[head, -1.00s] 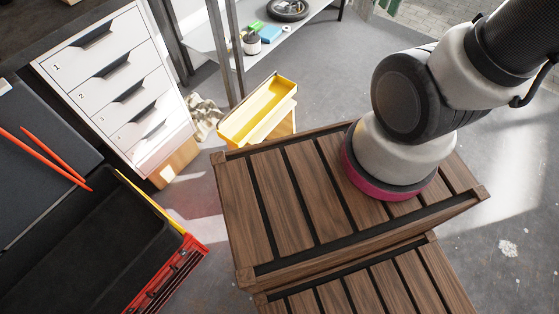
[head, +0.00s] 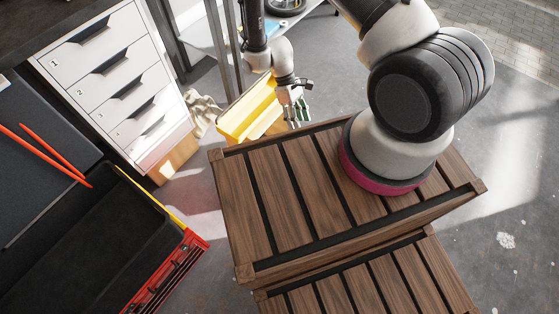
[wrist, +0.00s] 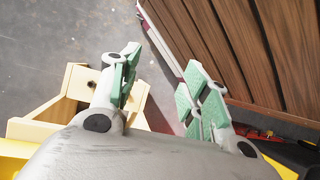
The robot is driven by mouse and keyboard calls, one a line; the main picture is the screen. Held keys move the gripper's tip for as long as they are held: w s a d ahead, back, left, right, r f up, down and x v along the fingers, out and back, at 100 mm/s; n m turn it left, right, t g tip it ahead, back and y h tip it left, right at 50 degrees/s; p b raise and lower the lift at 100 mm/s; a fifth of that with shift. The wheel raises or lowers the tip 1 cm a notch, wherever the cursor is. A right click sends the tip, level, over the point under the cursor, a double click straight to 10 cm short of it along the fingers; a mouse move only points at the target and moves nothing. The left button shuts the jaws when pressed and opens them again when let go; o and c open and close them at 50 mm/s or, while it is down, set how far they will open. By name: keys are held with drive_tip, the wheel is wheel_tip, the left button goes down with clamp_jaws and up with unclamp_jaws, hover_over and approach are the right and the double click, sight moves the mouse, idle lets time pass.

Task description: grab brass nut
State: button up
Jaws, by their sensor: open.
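I cannot make out a brass nut in either view. My gripper (head: 295,113) is open, with its green-padded fingers spread apart, beside the right end of the yellow bin (head: 238,122) and just beyond the far edge of the slatted wooden crate. In the wrist view my gripper (wrist: 163,85) shows nothing between its fingers, only grey floor and the crate's side. The yellow bin's inside is mostly hidden in the head view by its wall and my arm.
The slatted wooden crate (head: 270,195) fills the middle. A white drawer cabinet (head: 105,75) stands at the left, with a black tray with a red edge (head: 90,235) in front. A light wooden box (wrist: 45,123) sits by the yellow bin. Open floor lies at the right.

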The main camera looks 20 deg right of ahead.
drive_tip(key=s+f+n+t, duration=0.1)
drive_tip(key=s+f+n, duration=0.15)
drive_tip(key=f, duration=0.95)
drive_tip(key=s+f+n+t, duration=0.1)
drive_tip(key=s+f+n, duration=0.15)
drive_tip(key=f, duration=0.95)
drive_tip(key=w+a+n+t, duration=0.1)
drive_tip(key=w, duration=0.2)
drive_tip(key=w+a+f+n+t+y, duration=0.1)
drive_tip(key=w+a+n, duration=0.1)
drive_tip(key=w, duration=0.1)
drive_tip(key=w+a+f+n+t, duration=0.1)
drive_tip(key=w, duration=0.3)
drive_tip(key=shift+a+f+n+y, duration=0.2)
drive_tip(key=shift+a+n+y, duration=0.05)
drive_tip(key=shift+n+y, duration=0.15)
drive_tip(key=shift+w+a+n+t, duration=0.1)
drive_tip(key=shift+w+n+t, duration=0.25)
drive_tip(key=shift+n+t, duration=0.05)
drive_tip(key=shift+f, duration=0.2)
wheel_tip(320, 180, down, 7)
drive_tip(key=shift+s+f, duration=0.15)
clamp_jaws()
